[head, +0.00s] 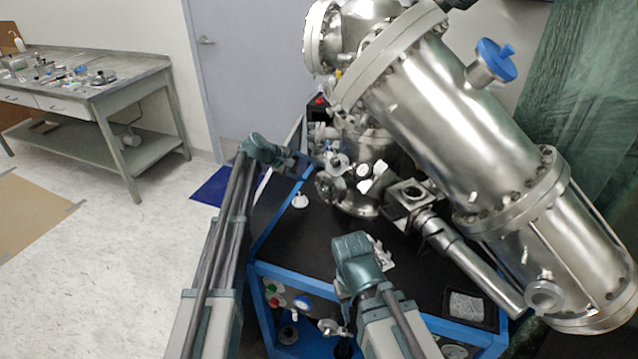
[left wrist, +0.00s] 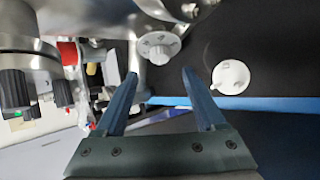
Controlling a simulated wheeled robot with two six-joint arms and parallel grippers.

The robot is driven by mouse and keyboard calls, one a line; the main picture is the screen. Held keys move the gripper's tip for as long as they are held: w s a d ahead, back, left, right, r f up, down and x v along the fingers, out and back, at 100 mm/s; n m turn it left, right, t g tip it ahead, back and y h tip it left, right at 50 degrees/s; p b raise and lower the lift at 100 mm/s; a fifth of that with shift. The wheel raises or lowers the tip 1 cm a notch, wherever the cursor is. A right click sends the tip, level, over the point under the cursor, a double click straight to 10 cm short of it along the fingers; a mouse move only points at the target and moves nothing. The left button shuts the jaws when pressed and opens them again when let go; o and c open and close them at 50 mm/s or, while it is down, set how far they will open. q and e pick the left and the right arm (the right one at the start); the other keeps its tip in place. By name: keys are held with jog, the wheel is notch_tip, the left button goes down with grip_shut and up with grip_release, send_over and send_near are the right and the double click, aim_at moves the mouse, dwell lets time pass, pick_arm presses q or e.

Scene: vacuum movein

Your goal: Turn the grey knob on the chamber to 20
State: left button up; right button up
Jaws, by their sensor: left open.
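A light grey knob with a round dial (left wrist: 158,48) sits on the metal chamber, straight ahead of my left gripper in the left wrist view. In the head view what looks like this knob (head: 338,162) is on the chamber's lower left side; its scale is too small to read. My left gripper (left wrist: 160,73) is open and empty, its two fingers apart on either side below the knob, not visibly touching it. In the head view the left gripper (head: 294,162) is just left of the knob. My right gripper (head: 384,254) is over the black top, its jaws unclear.
The big steel chamber (head: 455,120) fills the upper right. A white round piece (head: 300,201) lies on the black top (head: 290,232) of the blue-framed cart; the left wrist view shows it too (left wrist: 231,77). Black knobs (left wrist: 14,90) stand at the left wrist view's left.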

pick_arm(q)
jog(key=b+x, duration=0.3)
jog(key=x, duration=0.3)
jog(key=shift+w+d+f+b, duration=0.3)
jog(key=shift+d+f+b, duration=0.05)
jog(key=shift+d, duration=0.05)
grip_shut()
